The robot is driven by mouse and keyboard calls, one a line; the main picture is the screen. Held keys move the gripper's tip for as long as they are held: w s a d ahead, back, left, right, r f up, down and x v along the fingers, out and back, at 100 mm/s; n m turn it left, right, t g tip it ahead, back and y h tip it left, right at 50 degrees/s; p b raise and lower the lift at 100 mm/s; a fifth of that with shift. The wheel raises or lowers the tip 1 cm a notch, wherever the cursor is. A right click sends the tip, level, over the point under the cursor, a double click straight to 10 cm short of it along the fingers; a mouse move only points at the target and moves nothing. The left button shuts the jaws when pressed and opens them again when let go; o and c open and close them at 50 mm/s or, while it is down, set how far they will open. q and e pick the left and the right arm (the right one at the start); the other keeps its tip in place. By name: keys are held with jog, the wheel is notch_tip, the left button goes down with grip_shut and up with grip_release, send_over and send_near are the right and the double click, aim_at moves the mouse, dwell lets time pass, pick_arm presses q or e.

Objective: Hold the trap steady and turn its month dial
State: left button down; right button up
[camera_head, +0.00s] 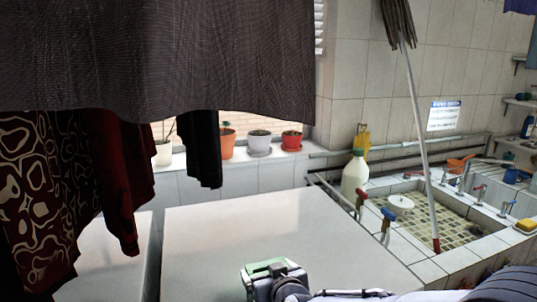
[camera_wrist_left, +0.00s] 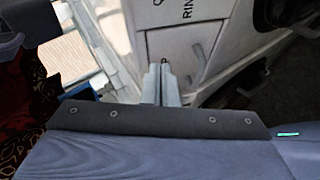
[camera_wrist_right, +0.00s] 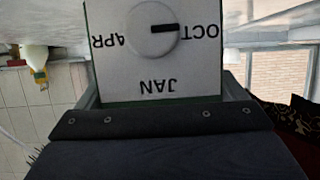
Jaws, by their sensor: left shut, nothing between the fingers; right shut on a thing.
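The trap (camera_wrist_right: 130,78) is a box with a pale face and green edges. In the right wrist view its round dial (camera_wrist_right: 145,38) has a black pointer bar towards OCT. APR, OCT and JAN appear upside down; the top of the face is cut off. My right gripper (camera_head: 272,278) is shut on the trap, which also shows green at the bottom of the head view (camera_head: 262,267). My left gripper (camera_wrist_left: 163,84) is shut and empty in the left wrist view, with its fingers together. It does not show in the head view, and the trap does not show in the left wrist view.
A white counter (camera_head: 215,228) lies beyond the trap, mostly clear. Dark cloth (camera_head: 150,55) and hanging clothes (camera_head: 120,180) block the upper left. At right are a tiled sink (camera_head: 405,225), a leaning mop (camera_head: 420,120) and a white bottle (camera_head: 355,174). Pots line the sill.

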pick_arm(q)
jog(key=w+d+n, duration=0.1)
jog(key=w+d, duration=0.1)
jog(key=d, duration=0.1)
jog(key=w+d+r+n+t+h, duration=0.1)
jog(key=w+d, duration=0.1)
jog(key=d, duration=0.2)
jog(key=w+d+t+h, duration=0.1)
jog(key=w+d, duration=0.1)
jog(key=d, duration=0.2)
jog(key=shift+w+r+n, duration=0.15)
jog(key=shift+w+n, duration=0.25)
jog(key=r+t+y, duration=0.1)
jog(key=w+a+r+m+t+y, duration=0.1)
jog(key=r+t, duration=0.1)
jog(key=shift+w+a+t+y, duration=0.15)
jog(key=shift+t+y, duration=0.15)
jog(key=shift+y, duration=0.1)
jog(key=shift+r+t, duration=0.3)
jog(key=shift+w+a+r, duration=0.1)
jog(key=shift+w+a, duration=0.3)
jog(key=shift+w, duration=0.7)
jog(key=shift+w+a, duration=0.35)
jog(key=shift+w, duration=0.8)
jog(key=shift+w+a+r, duration=0.1)
jog(key=shift+w+a, duration=0.3)
jog(key=shift+w, duration=0.7)
jog(key=shift+s+a, duration=0.1)
jog(key=shift+a, duration=0.1)
jog(key=shift+d, duration=0.1)
